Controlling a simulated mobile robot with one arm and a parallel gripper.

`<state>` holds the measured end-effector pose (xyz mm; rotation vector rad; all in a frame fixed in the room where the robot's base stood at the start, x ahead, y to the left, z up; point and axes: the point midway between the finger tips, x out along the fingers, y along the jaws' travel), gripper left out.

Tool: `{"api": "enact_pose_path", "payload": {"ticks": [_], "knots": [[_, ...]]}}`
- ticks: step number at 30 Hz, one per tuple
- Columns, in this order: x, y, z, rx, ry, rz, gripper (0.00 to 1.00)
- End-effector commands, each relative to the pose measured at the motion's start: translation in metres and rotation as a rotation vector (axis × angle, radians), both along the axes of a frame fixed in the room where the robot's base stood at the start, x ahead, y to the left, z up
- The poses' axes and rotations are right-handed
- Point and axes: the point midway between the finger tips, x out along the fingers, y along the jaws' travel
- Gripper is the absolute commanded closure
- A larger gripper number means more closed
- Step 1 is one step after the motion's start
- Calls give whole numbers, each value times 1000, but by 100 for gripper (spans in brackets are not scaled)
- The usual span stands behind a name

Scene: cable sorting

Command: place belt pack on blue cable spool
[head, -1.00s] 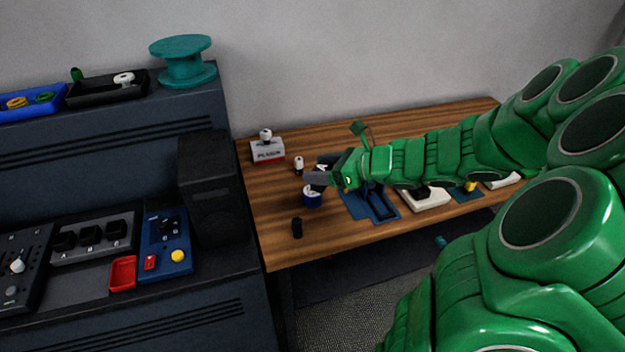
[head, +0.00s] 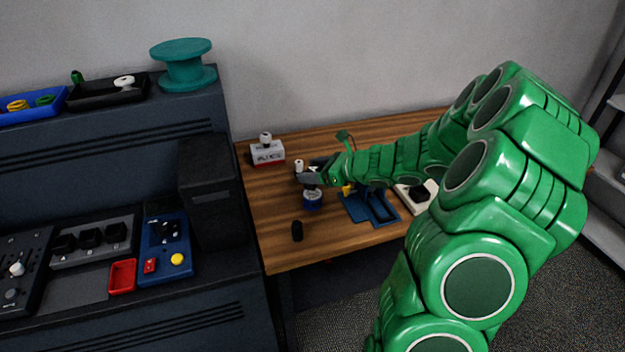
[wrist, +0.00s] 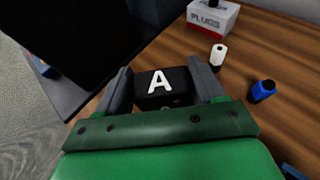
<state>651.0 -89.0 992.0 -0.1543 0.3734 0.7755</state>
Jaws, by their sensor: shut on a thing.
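My gripper (head: 309,178) reaches in from the right over the wooden table. In the wrist view (wrist: 163,84), its grey fingers are shut on the black belt pack (wrist: 174,79), which bears a white letter A. In the head view the pack is hard to tell from the dark fingers. In the wrist view the spot under the pack is mostly hidden.
A PLUGS box (head: 268,153) and a white cylinder (head: 299,165) stand behind. A black cylinder (head: 297,231) stands in front; a blue tray (head: 366,206) lies to the right. The wrist view shows a blue cylinder (wrist: 262,91). A teal spool (head: 184,66) sits on the cabinet.

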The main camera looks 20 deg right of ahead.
Motion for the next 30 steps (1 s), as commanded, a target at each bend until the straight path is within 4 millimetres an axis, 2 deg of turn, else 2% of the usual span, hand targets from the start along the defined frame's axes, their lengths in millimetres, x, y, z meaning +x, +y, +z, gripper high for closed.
{"api": "enact_pose_path", "payload": {"ticks": [8, 18, 30], "knots": [[8, -1, -11, 2, 2, 1, 68], [10, -1, -41, 1, 1, 0, 68], [10, -1, -44, 1, 0, -1, 68]]}}
